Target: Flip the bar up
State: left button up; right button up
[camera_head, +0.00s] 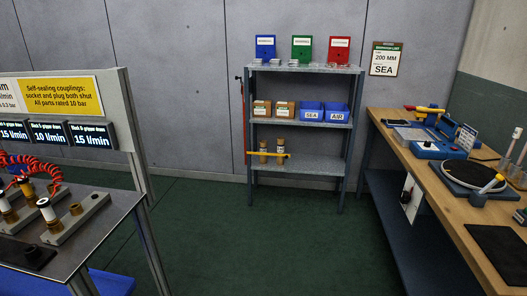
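A yellow bar (268,154) lies level across the front of the left part of the lowest shelf of a grey rack (307,169). Neither my left nor my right gripper is in view.
A wooden workbench (440,185) with a blue device (440,145) stands at the right. A metal table (90,235) with couplings and red coiled hoses is at the left. Green floor (270,245) is clear between them. The rack's upper shelves hold blue and cardboard bins.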

aim_at(287, 156)
jog(key=i+l+u, duration=0.1)
jog(key=i, duration=0.35)
jog(key=i+l+u, duration=0.1)
jog(key=i+l, duration=0.25)
jog(key=i+l+u, duration=0.1)
jog(key=i+l, duration=0.15)
jog(key=i, duration=0.3)
jog(key=i+l, duration=0.3)
jog(key=i, duration=0.15)
jog(key=i+j+z, duration=0.1)
jog(key=i, duration=0.35)
jog(key=i+j+z, duration=0.1)
jog(key=i, duration=0.35)
jog(key=i+j+z, duration=0.1)
jog(key=i+j, duration=0.2)
jog(key=i, duration=0.15)
jog(key=i+j+z, duration=0.15)
jog(key=i, duration=0.25)
